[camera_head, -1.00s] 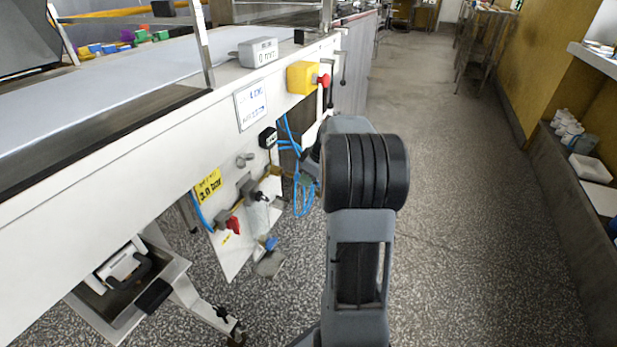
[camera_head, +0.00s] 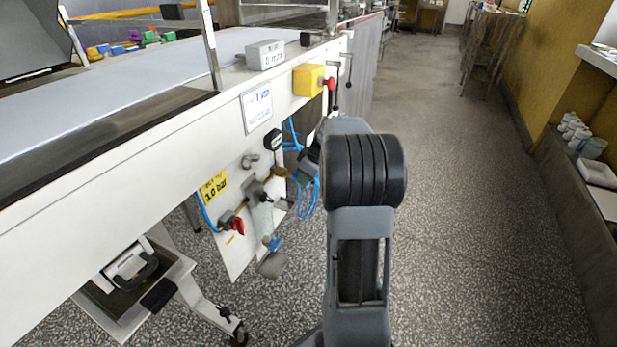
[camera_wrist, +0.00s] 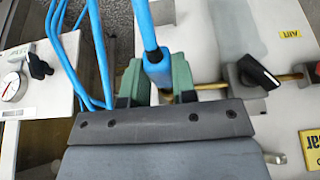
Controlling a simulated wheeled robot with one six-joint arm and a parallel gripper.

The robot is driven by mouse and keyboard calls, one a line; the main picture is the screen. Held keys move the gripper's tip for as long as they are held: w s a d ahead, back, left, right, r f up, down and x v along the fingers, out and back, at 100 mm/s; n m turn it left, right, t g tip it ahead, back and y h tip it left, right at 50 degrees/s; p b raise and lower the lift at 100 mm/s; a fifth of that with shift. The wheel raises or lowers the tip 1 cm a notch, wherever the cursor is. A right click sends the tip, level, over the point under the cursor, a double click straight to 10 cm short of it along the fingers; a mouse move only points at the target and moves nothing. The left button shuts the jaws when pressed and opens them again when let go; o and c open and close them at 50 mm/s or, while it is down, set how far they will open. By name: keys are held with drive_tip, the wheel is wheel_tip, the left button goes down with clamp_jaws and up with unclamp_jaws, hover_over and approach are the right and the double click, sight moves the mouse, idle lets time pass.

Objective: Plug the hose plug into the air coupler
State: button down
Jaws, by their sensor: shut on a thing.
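My gripper (camera_wrist: 156,72) has green fingers and is shut on the blue hose plug (camera_wrist: 158,68) in the wrist view. A blue hose (camera_wrist: 146,25) runs up from the plug. A brass pipe (camera_wrist: 211,87) runs from a black-handled valve (camera_wrist: 258,72) toward the gripper and passes out of sight behind it. I cannot make out the air coupler's mouth or whether the plug touches it. In the head view, my gripper (camera_head: 309,166) is partly hidden behind my arm, close to the brass fitting (camera_head: 281,173) at the panel's right edge.
The white panel (camera_head: 237,254) carries a red knob (camera_head: 237,227), a yellow pressure label (camera_head: 213,187) and a filter bowl. Loose blue hoses (camera_wrist: 95,50) and a gauge (camera_wrist: 10,86) lie left in the wrist view. The floor to the right is clear.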

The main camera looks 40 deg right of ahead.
drive_tip(key=shift+w+a+p, duration=0.15)
drive_tip(key=shift+w+a, duration=0.15)
drive_tip(key=shift+w, duration=0.25)
drive_tip(key=shift+w+a+p, duration=0.15)
drive_tip(key=shift+w+a, duration=0.1)
drive_tip(key=shift+w, duration=0.25)
drive_tip(key=shift+s+d, duration=0.1)
drive_tip(key=shift+s, duration=0.1)
drive_tip(key=shift+s+d+b, duration=0.35)
drive_tip(key=shift+s+d, duration=0.1)
drive_tip(key=shift+s, duration=0.3)
drive_tip(key=shift+s+d+b, duration=0.3)
drive_tip(key=shift+s+d, duration=0.1)
drive_tip(key=shift+s, duration=0.35)
drive_tip(key=shift+w+a+p, duration=0.2)
drive_tip(key=shift+w+a, duration=0.3)
drive_tip(key=shift+w, duration=0.35)
drive_tip(key=shift+w+a+p, duration=0.2)
drive_tip(key=shift+w+a, duration=0.25)
drive_tip(key=shift+w, duration=0.4)
idle(1.2)
drive_tip(key=c, duration=0.8)
unclamp_jaws()
drive_tip(key=shift+c, duration=0.2)
drive_tip(key=p+v, duration=0.5)
drive_tip(key=v, duration=0.9)
drive_tip(key=shift+f, duration=0.1)
